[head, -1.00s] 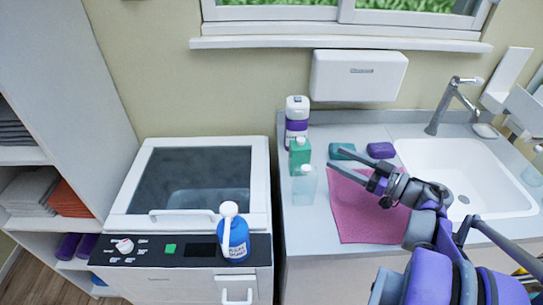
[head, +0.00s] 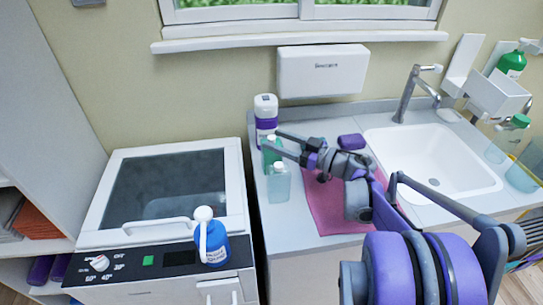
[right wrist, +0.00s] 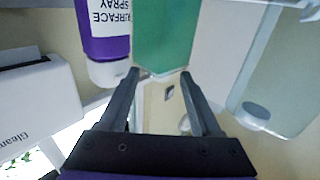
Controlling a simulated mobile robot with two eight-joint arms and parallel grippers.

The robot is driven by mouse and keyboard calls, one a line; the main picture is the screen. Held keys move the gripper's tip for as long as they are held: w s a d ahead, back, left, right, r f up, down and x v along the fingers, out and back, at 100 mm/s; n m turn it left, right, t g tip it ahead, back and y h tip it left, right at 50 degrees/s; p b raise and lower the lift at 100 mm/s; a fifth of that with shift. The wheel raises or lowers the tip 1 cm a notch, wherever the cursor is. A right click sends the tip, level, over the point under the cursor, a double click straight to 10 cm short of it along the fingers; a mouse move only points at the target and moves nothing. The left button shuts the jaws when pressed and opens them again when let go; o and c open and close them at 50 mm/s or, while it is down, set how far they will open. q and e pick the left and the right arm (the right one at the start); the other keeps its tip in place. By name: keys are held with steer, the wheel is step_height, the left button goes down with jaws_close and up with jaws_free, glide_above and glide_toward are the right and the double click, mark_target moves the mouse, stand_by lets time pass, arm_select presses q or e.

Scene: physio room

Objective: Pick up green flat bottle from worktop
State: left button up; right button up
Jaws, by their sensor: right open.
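The green flat bottle (head: 271,158) stands upright on the worktop (head: 287,221), near its left edge. My right gripper (head: 272,139) reaches in from the right with its fingers open, its tips at the bottle's upper part. One finger partly hides the bottle in the head view. In the right wrist view the bottle's green body (right wrist: 163,32) appears beyond and between the two fingertips (right wrist: 162,75). The jaws are not closed on it. I cannot tell whether a finger touches it. My left gripper is out of view.
A purple-and-white surface spray bottle (head: 266,113) stands close behind. A clear pale-teal bottle (head: 279,186) stands just in front. A pink cloth (head: 325,215), a purple block (head: 351,142) and the sink (head: 440,160) lie to the right. A blue bottle (head: 213,246) stands on the machine at left.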

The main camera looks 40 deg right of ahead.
steer(key=shift+c, duration=0.3)
jaws_close()
stand_by(1.1)
